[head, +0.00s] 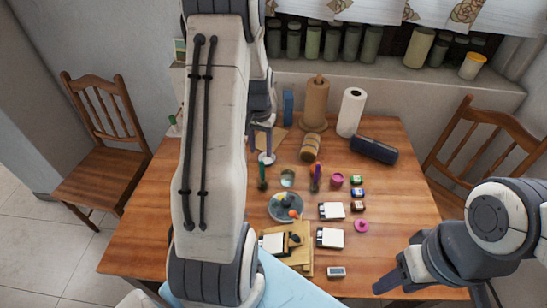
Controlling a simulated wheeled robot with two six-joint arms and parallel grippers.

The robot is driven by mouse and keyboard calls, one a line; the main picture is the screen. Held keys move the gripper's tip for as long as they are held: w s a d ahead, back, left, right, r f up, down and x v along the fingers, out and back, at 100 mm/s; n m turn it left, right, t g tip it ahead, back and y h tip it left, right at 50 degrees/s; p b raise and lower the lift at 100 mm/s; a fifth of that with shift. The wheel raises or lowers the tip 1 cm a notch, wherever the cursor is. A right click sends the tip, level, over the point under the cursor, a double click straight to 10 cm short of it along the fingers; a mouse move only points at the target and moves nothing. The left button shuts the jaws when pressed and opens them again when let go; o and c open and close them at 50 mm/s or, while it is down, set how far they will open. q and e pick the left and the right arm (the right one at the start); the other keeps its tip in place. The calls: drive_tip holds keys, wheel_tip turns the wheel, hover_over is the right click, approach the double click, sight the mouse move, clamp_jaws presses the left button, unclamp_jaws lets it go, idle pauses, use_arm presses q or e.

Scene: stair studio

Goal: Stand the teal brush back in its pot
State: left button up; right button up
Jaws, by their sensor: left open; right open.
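I cannot pick out the teal brush for certain. A slim dark green item (262,177) stands on the table just right of my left arm, too small to name. A purple item (316,178) stands further right, perhaps a pot with something upright in it. A small glass jar (287,178) stands between them. My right gripper (386,286) is open and empty at the table's front right. My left arm hides much of the table's left half.
A grey plate (273,212) holds small coloured items. White boxes (330,237), a wooden board (305,262) and small jars crowd the middle. A paper roll (351,112), a brown roll (315,100) and a dark cylinder (374,150) stand or lie behind. The table's right side (405,205) is clear.

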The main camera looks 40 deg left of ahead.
use_arm(q)
drive_tip(key=s+d+r+m, duration=0.1)
drive_tip(key=d+r+m, duration=0.15)
drive_tip(key=d, duration=0.55)
drive_tip(key=s+d+r+m, duration=0.15)
drive_tip(key=d+r, duration=0.25)
drive_tip(key=d, duration=0.4)
drive_tip(key=s+d+r+m, duration=0.1)
drive_tip(key=s+d+r, duration=0.15)
drive_tip(key=d, duration=0.55)
drive_tip(key=s+d+r+m, duration=0.2)
drive_tip(key=s+d, duration=0.3)
drive_tip(key=s, duration=0.3)
drive_tip(key=s+d+r+m+h, duration=0.1)
drive_tip(key=s+d+r+m, duration=0.1)
drive_tip(key=s+d, duration=0.3)
drive_tip(key=s+m, duration=0.1)
drive_tip(key=s, duration=0.2)
drive_tip(key=shift+m, duration=0.3)
drive_tip(key=shift+a, duration=0.1)
